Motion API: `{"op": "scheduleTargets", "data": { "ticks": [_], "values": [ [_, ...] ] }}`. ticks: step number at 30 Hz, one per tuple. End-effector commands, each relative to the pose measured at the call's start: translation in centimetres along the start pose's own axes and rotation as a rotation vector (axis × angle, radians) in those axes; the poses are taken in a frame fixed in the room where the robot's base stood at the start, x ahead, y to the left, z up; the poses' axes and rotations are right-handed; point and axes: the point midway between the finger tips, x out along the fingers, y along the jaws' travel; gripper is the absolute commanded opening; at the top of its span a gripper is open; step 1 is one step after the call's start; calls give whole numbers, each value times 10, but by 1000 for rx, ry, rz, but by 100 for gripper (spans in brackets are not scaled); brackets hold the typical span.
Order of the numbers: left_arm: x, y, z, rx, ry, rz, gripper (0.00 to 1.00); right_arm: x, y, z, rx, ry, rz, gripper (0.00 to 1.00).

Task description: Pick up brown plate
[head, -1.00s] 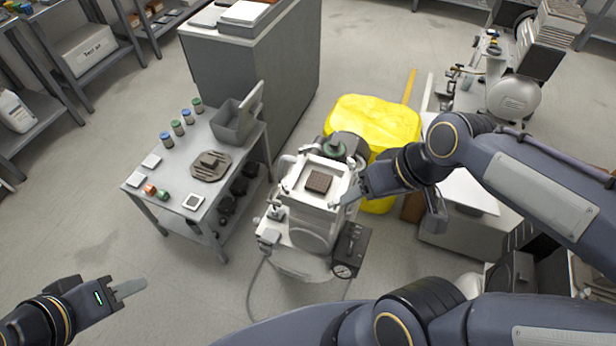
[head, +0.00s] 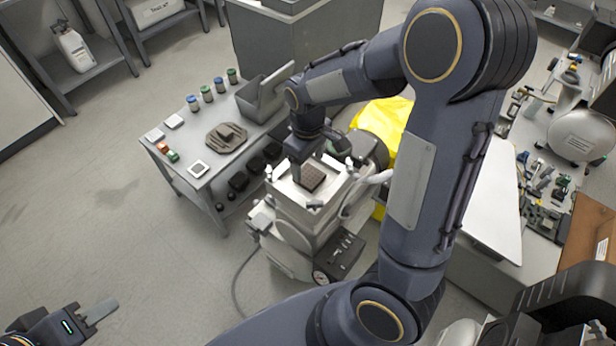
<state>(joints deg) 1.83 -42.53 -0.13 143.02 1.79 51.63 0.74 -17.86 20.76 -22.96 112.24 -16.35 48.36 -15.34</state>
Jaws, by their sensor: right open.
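The brown plate (head: 309,180), a small dark brown square with a grid-like surface, lies in the white square tray top (head: 334,191) of the compressor unit in the middle of the head view. My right gripper (head: 306,165) is open and points down right over the plate, hiding its far edge. I cannot tell whether its fingers touch the plate. My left gripper (head: 102,312) is low at the left, far from the plate and over the floor.
A grey side table (head: 215,182) to the left holds a taupe round part (head: 226,138), several small jars and a grey bin (head: 262,98). A grey cabinet (head: 290,45) stands behind. A yellow covered object (head: 385,120) is behind the compressor. A cluttered bench (head: 500,205) is at right.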

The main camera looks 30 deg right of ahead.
Motion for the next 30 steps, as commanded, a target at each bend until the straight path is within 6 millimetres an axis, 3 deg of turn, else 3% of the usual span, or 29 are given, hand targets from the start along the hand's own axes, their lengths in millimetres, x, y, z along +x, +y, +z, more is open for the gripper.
{"op": "scheduleTargets", "data": {
  "ticks": [8,17,26,30],
  "values": [
    [6,-3,3,0,0,0,36,41,2,1,1,-3,-1,67],
    [6,-3,3,0,0,0,36,45,2,1,2,1,0,67],
    [6,-3,3,0,0,0,36,44,2,1,2,1,-1,29],
    [6,-2,3,0,0,0,36,44,2,1,2,2,0,29]
  ]
}}
